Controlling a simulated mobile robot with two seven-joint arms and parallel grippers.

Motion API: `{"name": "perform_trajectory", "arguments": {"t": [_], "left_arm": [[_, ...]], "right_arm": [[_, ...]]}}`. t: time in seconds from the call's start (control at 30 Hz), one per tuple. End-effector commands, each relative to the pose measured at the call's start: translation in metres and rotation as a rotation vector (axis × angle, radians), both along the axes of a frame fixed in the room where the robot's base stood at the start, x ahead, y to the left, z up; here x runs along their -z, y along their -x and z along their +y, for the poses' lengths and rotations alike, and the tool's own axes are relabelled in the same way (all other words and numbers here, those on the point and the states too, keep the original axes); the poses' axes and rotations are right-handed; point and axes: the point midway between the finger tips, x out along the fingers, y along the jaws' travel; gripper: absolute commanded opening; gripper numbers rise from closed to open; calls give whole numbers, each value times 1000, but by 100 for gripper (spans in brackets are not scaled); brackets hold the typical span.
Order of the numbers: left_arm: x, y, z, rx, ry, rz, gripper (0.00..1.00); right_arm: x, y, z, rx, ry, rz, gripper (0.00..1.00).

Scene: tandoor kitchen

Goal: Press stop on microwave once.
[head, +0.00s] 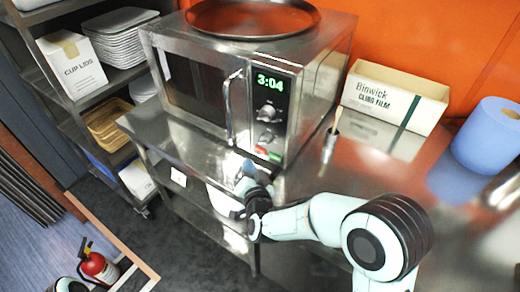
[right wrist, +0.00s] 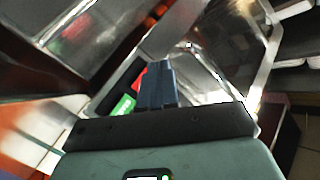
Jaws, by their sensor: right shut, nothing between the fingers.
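The steel microwave (head: 185,45) stands on the counter at the centre of the head view, door closed, its green display (head: 270,82) reading 3:04. Two knobs sit below the display. A red button (head: 261,150) and a green button (head: 275,157) lie at the panel's bottom; their labels are unreadable. In the right wrist view the red button (right wrist: 138,79) and green button (right wrist: 124,105) show just left of the fingers. My right gripper (head: 243,170) is shut and empty, just below and in front of the buttons; contact cannot be told. My left gripper is out of view.
A round tray (head: 253,18) lies on the microwave. To its right are a cling film box (head: 395,97), a brush-like tool (head: 331,140) and a blue roll (head: 488,135). Shelves with a cup lids box (head: 72,65) stand at left. A fire extinguisher (head: 100,267) is lower left.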

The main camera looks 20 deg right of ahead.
Motion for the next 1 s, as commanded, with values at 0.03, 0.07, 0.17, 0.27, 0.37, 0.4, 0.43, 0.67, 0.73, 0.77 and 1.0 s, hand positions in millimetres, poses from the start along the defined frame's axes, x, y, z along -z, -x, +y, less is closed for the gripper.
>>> {"name": "perform_trajectory", "arguments": {"t": [0.03, 0.07, 0.17, 0.27, 0.37, 0.4, 0.43, 0.67, 0.73, 0.77, 1.0], "left_arm": [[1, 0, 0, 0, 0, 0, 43], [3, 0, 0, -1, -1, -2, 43], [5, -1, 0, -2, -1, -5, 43], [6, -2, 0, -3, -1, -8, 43], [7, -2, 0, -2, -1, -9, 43], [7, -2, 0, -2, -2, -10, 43], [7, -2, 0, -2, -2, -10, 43], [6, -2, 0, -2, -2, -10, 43], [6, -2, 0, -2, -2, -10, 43], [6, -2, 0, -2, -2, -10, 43], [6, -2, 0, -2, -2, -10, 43]], "right_arm": [[1, -4, -6, 3, -1, 0, 0], [1, -6, -8, 2, -2, -1, 0], [2, -12, -16, 2, -2, 0, 0], [1, -16, -20, 0, -1, 1, 0], [1, -17, -22, 0, -1, 0, 0], [0, -18, -23, 0, -1, 0, 0], [0, -18, -23, 0, -1, 0, 0], [0, -18, -23, 0, -1, 1, 0], [0, -18, -23, 0, -1, 1, 0], [0, -18, -23, 0, -1, 1, 0], [0, -18, -23, 0, -1, 1, 0]]}}
